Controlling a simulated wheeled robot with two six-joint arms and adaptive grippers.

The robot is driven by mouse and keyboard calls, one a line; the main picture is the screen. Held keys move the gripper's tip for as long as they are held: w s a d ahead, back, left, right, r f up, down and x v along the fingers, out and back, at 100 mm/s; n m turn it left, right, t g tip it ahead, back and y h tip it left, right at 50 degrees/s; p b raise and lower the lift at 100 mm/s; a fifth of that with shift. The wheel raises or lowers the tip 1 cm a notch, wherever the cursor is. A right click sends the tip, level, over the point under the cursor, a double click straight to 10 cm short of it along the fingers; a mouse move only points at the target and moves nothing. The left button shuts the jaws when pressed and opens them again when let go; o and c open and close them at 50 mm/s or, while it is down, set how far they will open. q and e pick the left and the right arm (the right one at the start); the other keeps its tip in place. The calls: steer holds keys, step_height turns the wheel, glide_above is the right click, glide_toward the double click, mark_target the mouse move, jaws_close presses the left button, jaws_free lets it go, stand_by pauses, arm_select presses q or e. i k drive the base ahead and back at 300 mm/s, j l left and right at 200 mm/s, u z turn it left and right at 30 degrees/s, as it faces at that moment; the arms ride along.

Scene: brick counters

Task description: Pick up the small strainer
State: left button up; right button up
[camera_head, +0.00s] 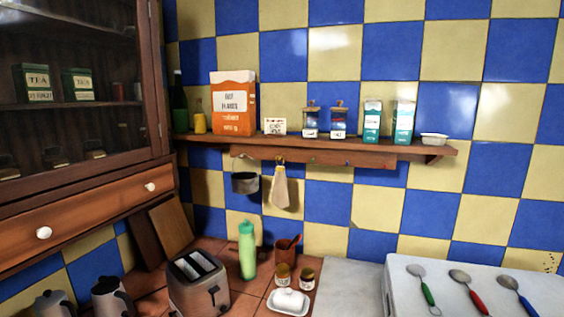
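Three utensils with round grey heads lie in a row on a white surface (453,304) at the lower right. One has a green handle (429,294), one a red handle (475,298) and one a blue handle (526,304). They are too small to tell whether each head is mesh or solid, so I cannot tell which is the small strainer. The heads point away from me and the handles toward me. Neither of my grippers is in view.
A toaster (196,286), a green bottle (247,250), a brown utensil pot (286,262), two jars and a white butter dish (288,302) stand on the tiled counter. A wooden shelf (350,154) with hooks sticks out above. A grey slab (340,285) is clear.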

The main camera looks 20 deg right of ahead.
mark_target(415, 270)
steer(key=k+z, duration=0.15)
steer(key=k, duration=0.35)
steer(key=z, duration=0.45)
steer(key=i+z, duration=0.15)
steer(key=z, duration=0.3)
steer(key=j+z, duration=0.1)
steer(key=z, duration=0.4)
steer(key=i+j, duration=0.25)
steer(key=i+l, duration=0.15)
steer(key=l, duration=0.3)
steer(key=i+l, duration=0.15)
steer(key=l, duration=0.35)
steer(key=i+l+u, duration=0.1)
steer(key=l, duration=0.35)
steer(key=i+l, duration=0.15)
steer(key=l, duration=0.3)
steer(key=i+l+u, duration=0.1)
steer(key=l, duration=0.4)
steer(key=u, duration=1.9)
